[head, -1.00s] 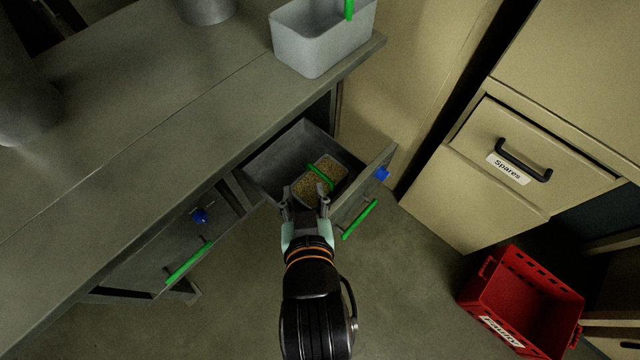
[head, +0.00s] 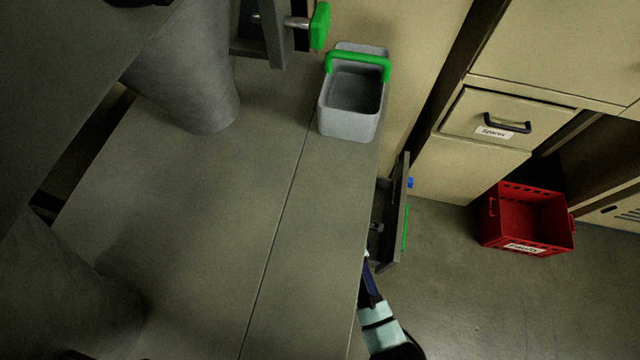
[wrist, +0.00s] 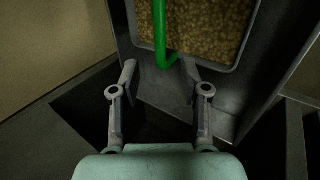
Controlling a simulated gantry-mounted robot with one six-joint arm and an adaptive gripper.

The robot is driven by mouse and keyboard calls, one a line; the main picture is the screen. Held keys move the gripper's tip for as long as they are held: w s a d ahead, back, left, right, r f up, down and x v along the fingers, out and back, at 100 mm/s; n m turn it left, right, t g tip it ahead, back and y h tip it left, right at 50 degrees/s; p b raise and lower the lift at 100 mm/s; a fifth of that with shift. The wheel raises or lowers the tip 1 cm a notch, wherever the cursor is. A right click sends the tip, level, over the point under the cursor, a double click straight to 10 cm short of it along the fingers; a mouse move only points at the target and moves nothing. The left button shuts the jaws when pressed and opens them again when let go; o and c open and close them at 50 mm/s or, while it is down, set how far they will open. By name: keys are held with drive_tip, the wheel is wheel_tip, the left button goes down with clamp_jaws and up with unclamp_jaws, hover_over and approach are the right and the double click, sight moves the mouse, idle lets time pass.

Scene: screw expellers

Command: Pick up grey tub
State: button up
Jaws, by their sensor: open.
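One grey tub (head: 346,125) with a green handle (head: 358,64) stands upright and empty on the bench top in the head view. Another grey tub (wrist: 222,67), full of tan grains (wrist: 205,28) and with a green handle (wrist: 160,30), sits in the open drawer (wrist: 215,115) in the wrist view. My gripper (wrist: 158,70) is open at this second tub's near edge. The bent end of its handle shows between my fingertips; I cannot tell whether they touch it. In the head view the bench hides this tub and my fingertips.
The grey bench (head: 250,200) has a clear top near its right edge. The open drawer's front (head: 392,235) sticks out beside it. A red crate (head: 490,235) stands on the floor at right, below a cabinet drawer labelled Spares (head: 465,118). Large grey cones (head: 190,80) stand at left.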

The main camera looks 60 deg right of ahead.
drive_tip(key=b+x, duration=0.4)
drive_tip(key=x, duration=0.1)
drive_tip(key=b+x, duration=0.2)
drive_tip(key=shift+s+d+f, duration=0.2)
drive_tip(key=shift+s+f, duration=0.15)
drive_tip(key=shift+f, duration=0.1)
drive_tip(key=shift+d, duration=0.2)
drive_tip(key=shift+a, duration=0.1)
drive_tip(key=shift+c, duration=0.2)
drive_tip(key=shift+r, duration=0.1)
clamp_jaws()
